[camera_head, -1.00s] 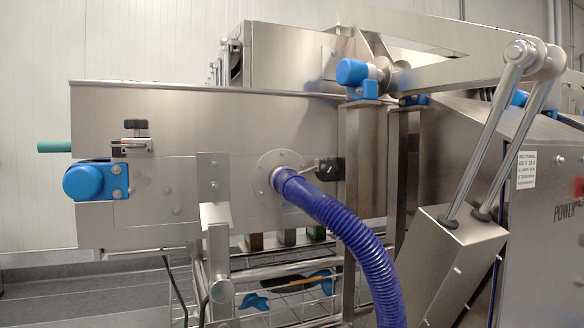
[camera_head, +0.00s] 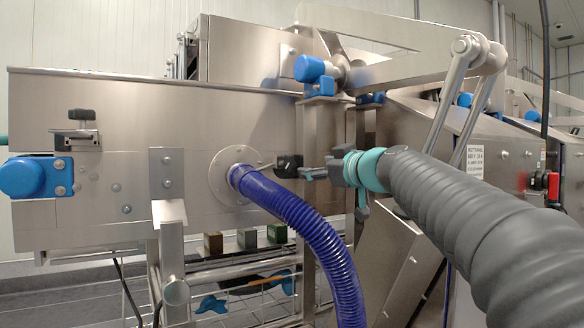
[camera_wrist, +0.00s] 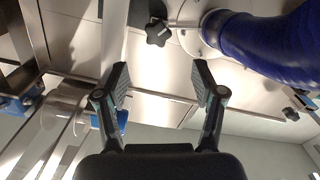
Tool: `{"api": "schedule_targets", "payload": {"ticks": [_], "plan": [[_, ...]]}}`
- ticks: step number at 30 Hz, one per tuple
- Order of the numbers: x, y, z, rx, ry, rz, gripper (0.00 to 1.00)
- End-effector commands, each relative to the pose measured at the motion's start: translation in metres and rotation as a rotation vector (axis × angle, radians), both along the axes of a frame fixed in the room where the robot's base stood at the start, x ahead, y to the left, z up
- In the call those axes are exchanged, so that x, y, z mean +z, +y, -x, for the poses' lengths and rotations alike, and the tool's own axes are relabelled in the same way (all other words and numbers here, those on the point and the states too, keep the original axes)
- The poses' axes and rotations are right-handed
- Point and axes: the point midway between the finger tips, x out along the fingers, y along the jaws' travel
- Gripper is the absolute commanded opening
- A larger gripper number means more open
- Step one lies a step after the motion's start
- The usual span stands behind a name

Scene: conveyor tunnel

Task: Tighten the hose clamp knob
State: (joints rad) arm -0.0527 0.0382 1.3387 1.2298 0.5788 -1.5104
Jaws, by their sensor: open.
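The black star-shaped clamp knob (camera_head: 288,164) stands out from the steel panel just right of the hose's round flange (camera_head: 222,178). In the wrist view the knob (camera_wrist: 158,33) shows beyond my fingertips, roughly centred between them. A thin rod runs from near the knob to the flange. The ribbed blue hose (camera_head: 302,222) leaves the flange and bends down to the right. My gripper (camera_head: 312,172) reaches in from the right, close to the knob. In the wrist view my gripper (camera_wrist: 160,78) is open and empty, its two fingers apart, with nothing between the pads.
A steel post (camera_head: 322,125) stands right behind my gripper. The hose (camera_wrist: 262,45) is close by in the wrist view. A second black knob (camera_head: 82,115) is on the panel's left. Blue fittings (camera_head: 36,177) and a wire rack (camera_head: 240,292) lie farther off.

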Motion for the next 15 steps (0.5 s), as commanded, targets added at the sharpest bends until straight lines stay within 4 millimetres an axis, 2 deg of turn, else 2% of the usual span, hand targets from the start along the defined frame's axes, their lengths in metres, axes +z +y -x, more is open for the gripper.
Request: {"api": "schedule_targets", "payload": {"ticks": [8, 15], "plan": [[0.005, 0.013, -0.023, 0.001, -0.023, 0.001, 0.69], [0.007, 0.036, -0.057, 0.001, -0.022, 0.001, 0.69]]}}
